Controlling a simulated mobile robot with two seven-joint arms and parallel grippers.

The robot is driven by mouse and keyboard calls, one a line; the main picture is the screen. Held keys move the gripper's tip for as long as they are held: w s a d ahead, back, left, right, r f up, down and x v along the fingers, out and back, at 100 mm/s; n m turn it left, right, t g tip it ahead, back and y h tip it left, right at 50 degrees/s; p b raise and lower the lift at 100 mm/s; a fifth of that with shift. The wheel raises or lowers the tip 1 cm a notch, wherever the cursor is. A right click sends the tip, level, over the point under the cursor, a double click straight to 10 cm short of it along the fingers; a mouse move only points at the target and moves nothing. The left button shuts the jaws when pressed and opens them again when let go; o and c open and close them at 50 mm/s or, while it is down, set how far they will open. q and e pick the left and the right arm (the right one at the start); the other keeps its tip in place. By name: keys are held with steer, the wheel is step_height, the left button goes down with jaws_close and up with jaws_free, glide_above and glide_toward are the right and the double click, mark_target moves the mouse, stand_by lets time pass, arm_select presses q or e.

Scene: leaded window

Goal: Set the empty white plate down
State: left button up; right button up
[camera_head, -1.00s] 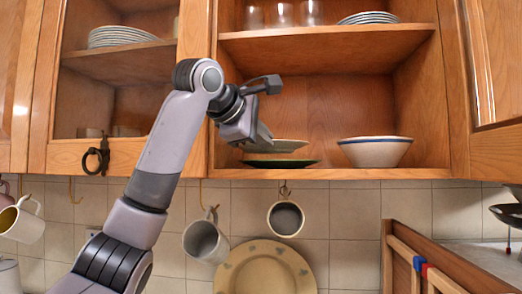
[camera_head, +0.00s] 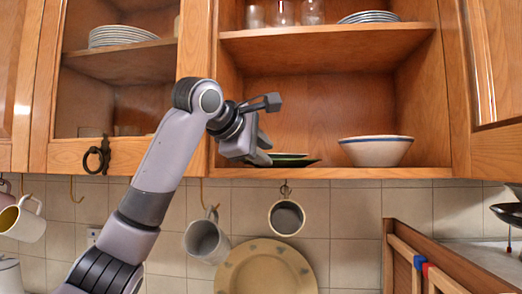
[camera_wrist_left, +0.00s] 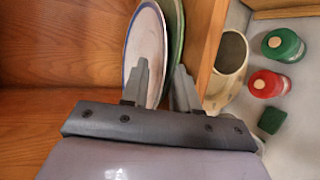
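The white plate with a blue rim (camera_wrist_left: 146,40) sits just over a green plate (camera_wrist_left: 175,30) on the lower cabinet shelf; I cannot tell if the two touch. In the head view the white plate (camera_head: 288,155) is a thin light disc above the dark green one (camera_head: 295,162). My left gripper (camera_head: 266,158) is at their left edge. In the left wrist view its fingers (camera_wrist_left: 162,80) stand apart, one on the white plate's upper side, the other by the green plate, with the white plate's edge between them. My right gripper is not in view.
A white bowl with a blue rim (camera_head: 376,151) stands right of the plates. The upper shelf (camera_head: 330,42) holds glasses and stacked plates. Mugs (camera_head: 206,241) hang on hooks below the cabinet. Clear shelf lies between plates and bowl.

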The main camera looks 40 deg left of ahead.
arm_select(q)
steer(key=shift+r, duration=0.15)
steer(key=b+v, duration=0.3)
steer(key=v, duration=0.9)
